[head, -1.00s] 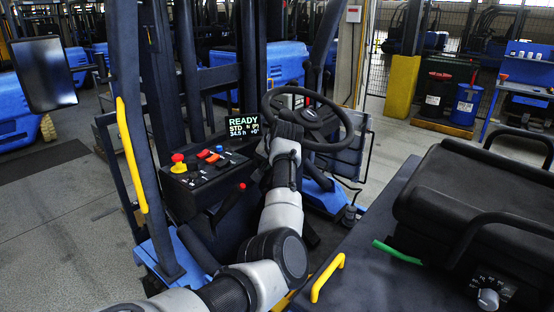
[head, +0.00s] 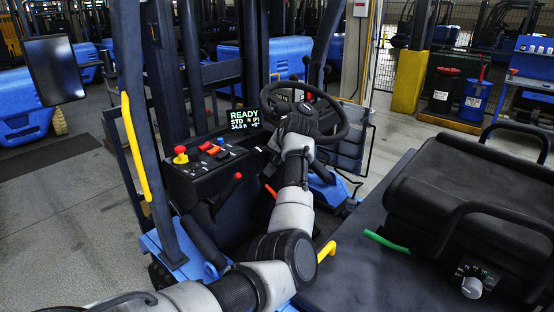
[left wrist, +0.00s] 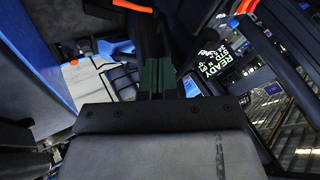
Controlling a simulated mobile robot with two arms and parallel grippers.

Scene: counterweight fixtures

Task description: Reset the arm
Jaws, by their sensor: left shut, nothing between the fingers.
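My left arm (head: 292,210) comes in from the bottom left in the head view and reaches across the truck's cab. Its dark wrist end is at the lower left part of the black steering wheel (head: 340,128); I cannot tell whether it touches. The fingertips are hidden in that view. In the left wrist view my left gripper (left wrist: 156,76) shows two dark green fingers close together, shut and empty. The lit display (head: 245,119) reads READY and also shows, rotated, in the left wrist view (left wrist: 216,60). My right gripper is in neither view.
A console with a red and yellow emergency button (head: 180,154) and small switches is left of the arm. A black seat (head: 480,185) is at right. A post with a yellow handrail (head: 134,145) rises at left, with a mirror (head: 54,70) beyond.

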